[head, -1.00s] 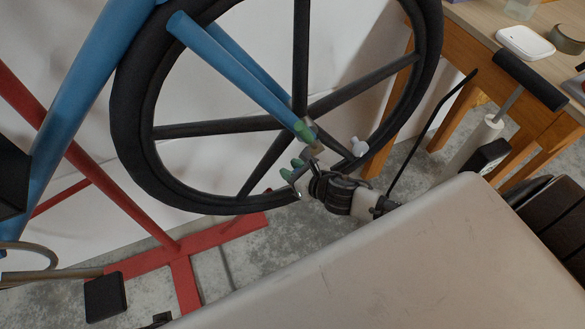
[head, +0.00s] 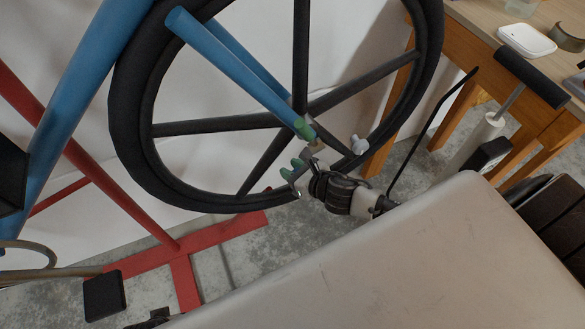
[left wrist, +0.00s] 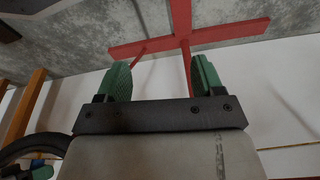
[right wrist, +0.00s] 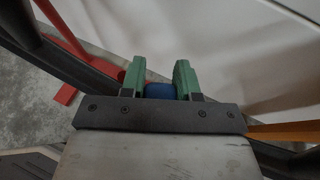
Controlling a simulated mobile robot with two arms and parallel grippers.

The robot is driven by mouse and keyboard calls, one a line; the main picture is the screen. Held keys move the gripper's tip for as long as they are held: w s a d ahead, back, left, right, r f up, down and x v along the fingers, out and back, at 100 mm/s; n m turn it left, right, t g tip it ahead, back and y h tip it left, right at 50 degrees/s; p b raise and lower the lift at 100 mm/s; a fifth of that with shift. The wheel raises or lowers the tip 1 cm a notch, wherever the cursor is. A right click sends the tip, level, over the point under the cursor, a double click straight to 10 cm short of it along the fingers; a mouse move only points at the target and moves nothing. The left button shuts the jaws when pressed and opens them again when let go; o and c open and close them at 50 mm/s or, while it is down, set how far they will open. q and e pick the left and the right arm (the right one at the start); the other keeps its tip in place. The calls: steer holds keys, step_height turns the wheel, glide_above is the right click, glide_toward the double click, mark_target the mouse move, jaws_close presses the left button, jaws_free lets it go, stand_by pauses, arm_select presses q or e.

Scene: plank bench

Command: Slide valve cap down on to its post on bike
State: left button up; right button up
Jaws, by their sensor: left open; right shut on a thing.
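The cap is hidden in the head view. A small white piece (head: 359,145) shows at the inner edge of the wheel rim; I cannot tell whether it is the post. My left gripper (left wrist: 160,80) is open and empty in the left wrist view, above the red stand.
The black wheel (head: 130,130) and its spokes surround the right gripper. The red stand (head: 215,238) rests on the floor. A grey surface (head: 400,260) fills the lower right. A floor pump (head: 490,128) and wooden bench (head: 470,25) stand at the right.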

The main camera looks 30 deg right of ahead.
steer(key=shift+f+b, duration=0.35)
steer(key=shift+f, duration=0.2)
arm_select(q)
steer(key=v, duration=0.2)
steer(key=shift+w+r, duration=0.2)
steer(key=shift+r, duration=0.3)
arm_select(e)
steer(key=o, duration=1)
steer(key=shift+c, duration=0.2)
arm_select(q)
steer(key=shift+w, duration=0.15)
arm_select(e)
steer(key=shift+s, duration=0.1)
